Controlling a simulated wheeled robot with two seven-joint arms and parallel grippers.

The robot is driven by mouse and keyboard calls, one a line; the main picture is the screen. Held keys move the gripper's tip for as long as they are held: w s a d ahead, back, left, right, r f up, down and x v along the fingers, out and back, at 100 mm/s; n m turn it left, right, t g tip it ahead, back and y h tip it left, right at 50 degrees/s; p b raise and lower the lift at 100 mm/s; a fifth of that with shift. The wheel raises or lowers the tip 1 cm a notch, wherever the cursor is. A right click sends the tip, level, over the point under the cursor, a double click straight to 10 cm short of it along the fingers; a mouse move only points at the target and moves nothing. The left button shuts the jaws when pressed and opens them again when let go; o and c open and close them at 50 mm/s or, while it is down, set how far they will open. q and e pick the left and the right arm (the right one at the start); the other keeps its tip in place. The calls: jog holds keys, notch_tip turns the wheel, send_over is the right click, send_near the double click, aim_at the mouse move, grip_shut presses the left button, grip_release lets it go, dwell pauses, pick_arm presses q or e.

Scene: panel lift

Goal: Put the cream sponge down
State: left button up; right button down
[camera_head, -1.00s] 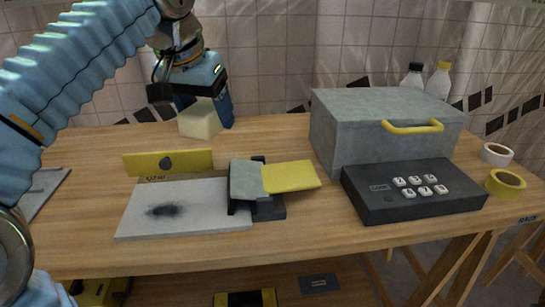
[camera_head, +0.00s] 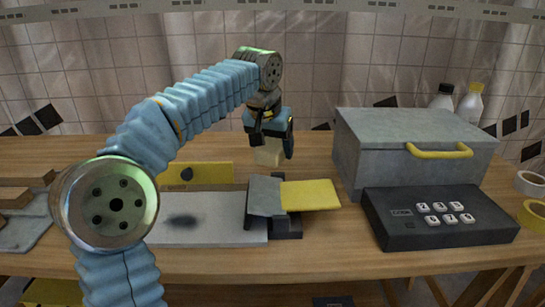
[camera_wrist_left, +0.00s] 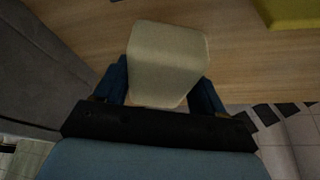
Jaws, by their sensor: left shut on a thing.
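The cream sponge (camera_head: 268,153) is a pale block at the back of the wooden table, between my left gripper's fingers. It also shows large in the left wrist view (camera_wrist_left: 166,58). My left gripper (camera_head: 271,146) is shut on it and points down, left of the grey box. Whether the sponge touches the tabletop is hard to tell. My right gripper is not in view.
The grey box with a yellow handle (camera_head: 415,150) stands to the right, with a black keypad (camera_head: 438,219) in front. A white panel with a dark smudge (camera_head: 205,232) and a yellow flap (camera_head: 310,195) lie nearer. Bottles (camera_head: 470,103) stand behind the box.

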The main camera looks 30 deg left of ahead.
pick_arm(q)
jog(key=shift+f, duration=1.35)
jog(key=shift+s+f, duration=0.1)
jog(key=shift+f+b, duration=0.5)
jog(key=shift+b, duration=0.05)
jog(key=o, duration=0.9)
jog(key=shift+o, duration=0.2)
jog(key=p+v, duration=0.1)
jog(key=v, duration=0.3)
jog(key=p+v, duration=0.1)
jog(key=v, duration=0.3)
jog(key=p+v, duration=0.1)
jog(key=v, duration=0.3)
jog(key=shift+w+a+r, duration=0.1)
jog(key=shift+w+r, duration=0.15)
jog(key=shift+r, duration=0.15)
jog(key=shift+s+r, duration=0.15)
jog(key=shift+r, duration=0.15)
